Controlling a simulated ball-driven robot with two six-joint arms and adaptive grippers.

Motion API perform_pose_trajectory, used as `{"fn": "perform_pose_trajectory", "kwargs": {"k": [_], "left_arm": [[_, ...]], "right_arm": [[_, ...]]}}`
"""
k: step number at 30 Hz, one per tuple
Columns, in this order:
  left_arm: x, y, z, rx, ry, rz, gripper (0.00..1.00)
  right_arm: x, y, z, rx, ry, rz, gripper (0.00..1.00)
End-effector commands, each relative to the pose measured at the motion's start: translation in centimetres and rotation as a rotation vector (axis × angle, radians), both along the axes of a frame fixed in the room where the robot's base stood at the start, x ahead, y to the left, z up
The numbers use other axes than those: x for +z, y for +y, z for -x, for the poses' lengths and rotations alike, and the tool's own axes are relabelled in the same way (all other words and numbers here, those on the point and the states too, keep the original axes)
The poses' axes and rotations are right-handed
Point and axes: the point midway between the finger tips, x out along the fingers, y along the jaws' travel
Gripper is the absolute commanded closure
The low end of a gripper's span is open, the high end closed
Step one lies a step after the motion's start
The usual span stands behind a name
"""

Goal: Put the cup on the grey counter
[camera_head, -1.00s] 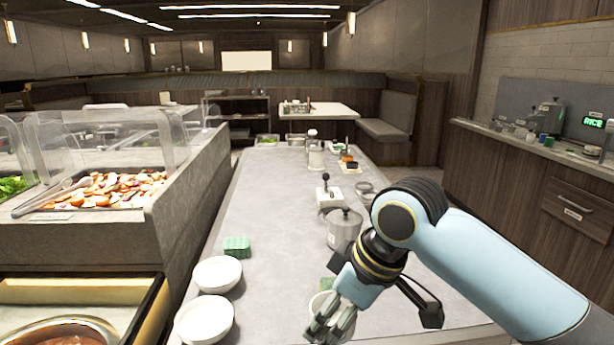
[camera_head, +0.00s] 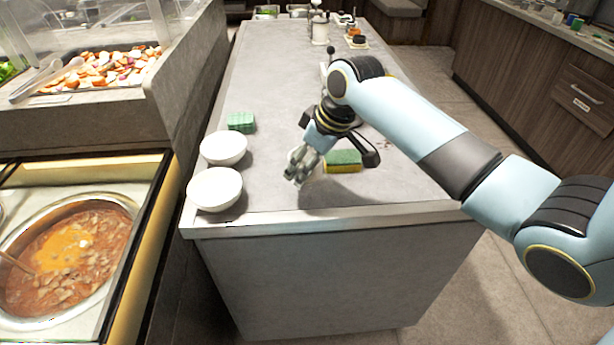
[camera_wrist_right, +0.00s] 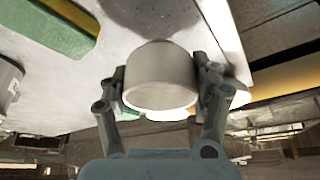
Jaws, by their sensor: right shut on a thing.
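The cup (camera_wrist_right: 160,78) is pale and round, and sits between the two fingers of my right gripper (camera_wrist_right: 160,92) in the right wrist view. In the head view my right gripper (camera_head: 303,166) is low over the front part of the grey counter (camera_head: 290,199), shut on the cup, which is mostly hidden by the fingers. I cannot tell whether the cup touches the counter. My left gripper is in neither view.
Two white bowls (camera_head: 215,189) stand left of the gripper at the counter's left edge, with a green block (camera_head: 241,122) behind them. A green and yellow sponge (camera_head: 343,160) lies just right of the gripper. A soup pot (camera_head: 70,262) is at lower left.

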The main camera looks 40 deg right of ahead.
Motion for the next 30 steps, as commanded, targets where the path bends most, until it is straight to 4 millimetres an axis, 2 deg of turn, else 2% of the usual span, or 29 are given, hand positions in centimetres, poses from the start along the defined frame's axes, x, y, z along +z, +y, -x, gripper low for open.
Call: {"fn": "perform_pose_trajectory", "kwargs": {"k": [7,19,20,25,30], "left_arm": [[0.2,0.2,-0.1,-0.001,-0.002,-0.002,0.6],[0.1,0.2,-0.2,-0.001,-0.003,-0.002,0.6],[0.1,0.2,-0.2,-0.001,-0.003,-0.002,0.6],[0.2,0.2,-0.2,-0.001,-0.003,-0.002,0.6],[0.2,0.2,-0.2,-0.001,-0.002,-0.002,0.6]], "right_arm": [[-3.5,0.1,0.1,-0.001,0.004,-0.001,0.7],[-4.1,0.0,0.1,0.0,0.001,0.0,0.7],[-4.1,0.0,0.1,0.0,0.001,0.0,0.34],[-4.0,0.0,0.1,0.0,0.001,0.0,0.12],[-4.0,0.0,0.1,-0.001,0.002,0.0,0.11]]}}
